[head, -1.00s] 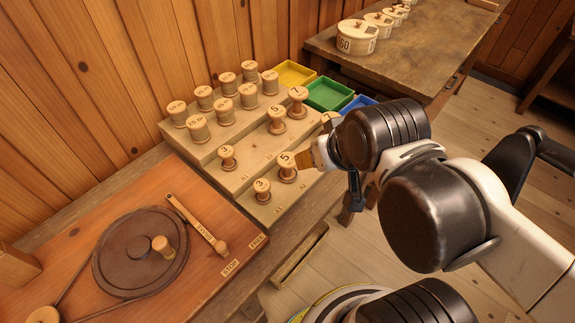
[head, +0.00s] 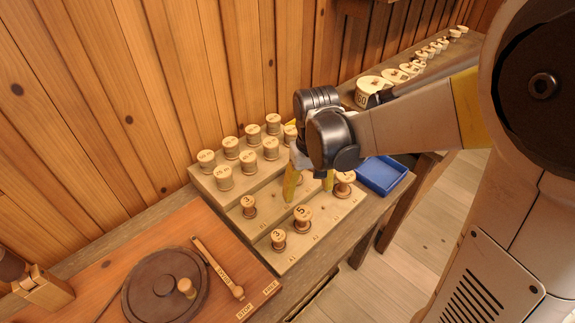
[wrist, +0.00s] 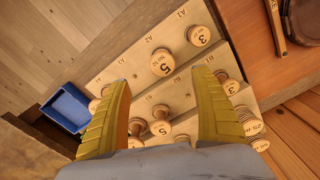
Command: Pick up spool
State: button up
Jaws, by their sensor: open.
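Turned spools stand on a stepped wooden rack (head: 312,255). In the head view, a front-row spool marked 3 (head: 278,239), one marked 5 (head: 302,218) and a larger one (head: 344,184) are visible. My gripper (head: 309,184) is open and empty over the rack. In the wrist view, its yellow fingers (wrist: 160,112) are wide apart, with a middle-row spool marked 5 (wrist: 160,122) and a neighbouring spool (wrist: 136,128) showing between them.
Several thread-wound spools (head: 249,161) fill the back step. A blue tray (head: 380,176) lies right of the rack. A board with a dark turntable (head: 150,290) and a lever (head: 217,266) is at the left.

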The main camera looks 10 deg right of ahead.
aim_at(304, 213)
notch_tip(304, 213, down, 6)
jog(key=shift+w+f+b, duration=0.15)
jog(key=shift+b, duration=1.05)
jog(key=f+b, duration=0.1)
jog(key=f, duration=0.1)
jog(key=f+b, duration=0.2)
jog(key=f, duration=0.1)
jog(key=shift+w+a+f, duration=0.15)
jog(key=shift+a, duration=0.05)
jog(key=c, duration=1.3)
